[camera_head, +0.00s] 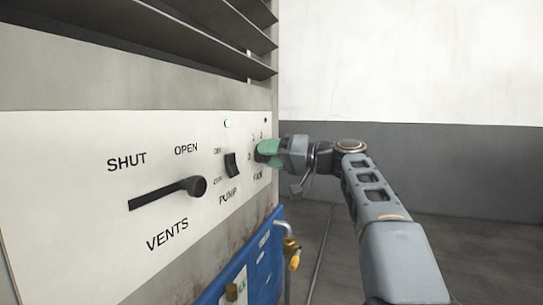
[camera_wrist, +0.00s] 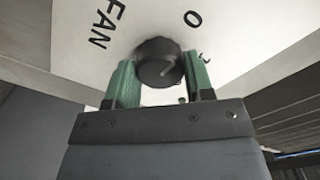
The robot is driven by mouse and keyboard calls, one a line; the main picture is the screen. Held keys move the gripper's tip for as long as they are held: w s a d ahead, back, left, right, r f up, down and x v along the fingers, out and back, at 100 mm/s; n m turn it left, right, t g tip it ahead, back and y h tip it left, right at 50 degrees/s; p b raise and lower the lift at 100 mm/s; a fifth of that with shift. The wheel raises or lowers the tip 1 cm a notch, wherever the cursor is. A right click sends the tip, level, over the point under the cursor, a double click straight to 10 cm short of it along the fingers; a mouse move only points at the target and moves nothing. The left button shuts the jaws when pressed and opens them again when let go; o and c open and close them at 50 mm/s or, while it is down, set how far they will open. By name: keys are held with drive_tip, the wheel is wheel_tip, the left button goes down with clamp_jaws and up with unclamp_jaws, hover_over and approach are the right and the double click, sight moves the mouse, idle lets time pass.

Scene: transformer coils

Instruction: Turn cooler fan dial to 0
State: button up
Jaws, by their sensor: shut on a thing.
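The cooler fan dial (camera_wrist: 158,63) is a dark round knob on the white panel, seen in the wrist view. A small light mark shows on its face, but I cannot read its setting surely. The word FAN (camera_wrist: 105,24) is printed to its upper left, and a 0 (camera_wrist: 193,19) to its upper right. My gripper (camera_wrist: 160,78) has its green fingers on both sides of the dial, shut on it.
On the same panel (camera_head: 60,200) are a vents lever (camera_head: 165,194), its handle pointing left, and a black pump switch (camera_head: 232,165). Dark louvres (camera_head: 180,30) jut out above. A blue box (camera_head: 262,262) and a tap with yellow handle (camera_head: 294,260) are below. Open floor lies to the right.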

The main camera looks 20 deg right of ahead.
drive_tip(key=shift+f, duration=0.1)
drive_tip(key=o, duration=0.9)
drive_tip(key=shift+s, duration=0.1)
drive_tip(key=p+v, duration=0.2)
drive_tip(key=v, duration=1.1)
drive_tip(key=shift+s+d, duration=0.25)
drive_tip(key=shift+d, duration=0.05)
